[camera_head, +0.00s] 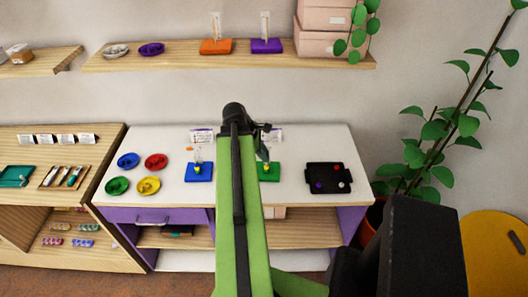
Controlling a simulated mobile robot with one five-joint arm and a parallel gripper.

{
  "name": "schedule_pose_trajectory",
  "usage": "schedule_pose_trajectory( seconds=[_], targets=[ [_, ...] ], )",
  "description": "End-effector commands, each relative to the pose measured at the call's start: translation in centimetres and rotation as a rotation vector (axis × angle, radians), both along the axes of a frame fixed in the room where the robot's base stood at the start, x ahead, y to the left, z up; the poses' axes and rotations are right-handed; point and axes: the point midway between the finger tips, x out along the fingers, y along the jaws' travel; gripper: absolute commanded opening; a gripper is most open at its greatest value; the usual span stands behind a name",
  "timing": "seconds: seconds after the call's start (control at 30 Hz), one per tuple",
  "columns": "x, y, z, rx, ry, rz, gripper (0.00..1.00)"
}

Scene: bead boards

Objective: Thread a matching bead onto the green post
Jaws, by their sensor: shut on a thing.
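The green board (272,176) stands on the white table, right of the middle, partly hidden behind my arm. A yellow bead (265,168) shows low on its post. My gripper (264,143) is above this board, close to the post. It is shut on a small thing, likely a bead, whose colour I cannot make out. Whether that thing is around the post or above it cannot be told. Round dishes in blue (128,160), red (156,161), green (117,186) and yellow (149,186) hold small pieces at the left.
A black tray (328,171) with several beads lies at the right. A wall shelf (185,56) holds orange and purple boards. A plant (440,135) stands right of the table.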

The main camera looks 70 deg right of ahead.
Motion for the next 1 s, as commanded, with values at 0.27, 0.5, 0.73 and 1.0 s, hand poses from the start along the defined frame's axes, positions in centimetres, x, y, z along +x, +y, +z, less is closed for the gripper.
schedule_pose_trajectory(
  seconds=[0.27,0.5,0.73,1.0],
  targets=[
    [-0.01,0.0,-0.77,0.0,0.0,0.0,0.0],
    [-0.01,0.0,-0.69,0.0,0.0,0.0,0.24],
    [-0.01,0.0,-0.69,0.0,0.0,0.0,0.44],
    [0.09,0.1,-0.22,0.0,0.0,0.0,0.44]
  ],
)
